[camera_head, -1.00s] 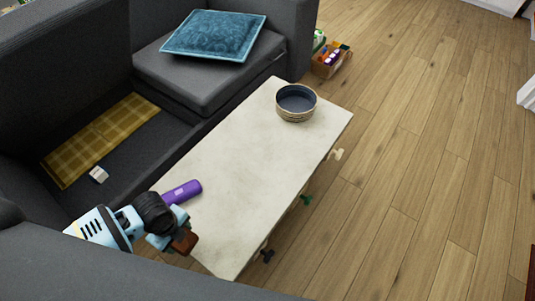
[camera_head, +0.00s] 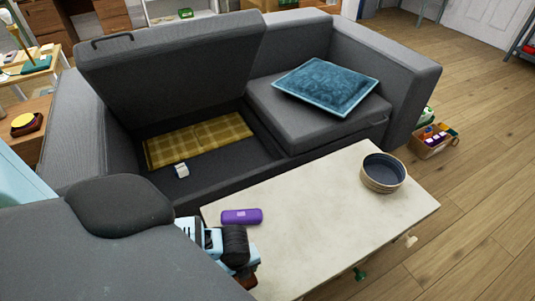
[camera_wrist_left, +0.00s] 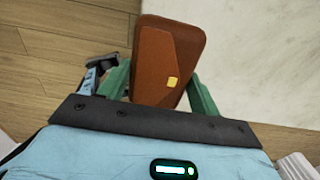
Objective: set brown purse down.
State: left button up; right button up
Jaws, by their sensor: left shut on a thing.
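My left gripper (camera_head: 240,268) is shut on the brown purse (camera_head: 247,278) at the near left end of the pale table (camera_head: 320,215). In the left wrist view, the purse (camera_wrist_left: 168,62) is a flat brown case with a small yellow clasp, held between the green fingers of my left gripper (camera_wrist_left: 162,88). The table top shows to its right there and wood floor to its left. I cannot tell whether the purse touches the table. My right gripper is not in view.
A purple case (camera_head: 241,216) lies at the table's left end, and a round dark-lined bowl (camera_head: 383,172) stands at its far right. The table's middle is clear. Behind it is the grey sofa with an open seat, a yellow plaid cloth (camera_head: 198,138) and a blue cushion (camera_head: 332,86).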

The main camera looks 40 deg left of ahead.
pick_arm(q)
jog(key=b, duration=0.1)
send_over(264, 265)
jog(key=s, duration=0.1)
jog(key=shift+a+f, duration=0.1)
jog(key=shift+f, duration=0.3)
jog(key=shift+w, duration=0.55)
jog(key=shift+f+b, duration=0.55)
jog(key=shift+f, duration=1.2)
jog(key=shift+f, duration=0.15)
jog(key=o, duration=1)
jog(key=shift+s, duration=0.1)
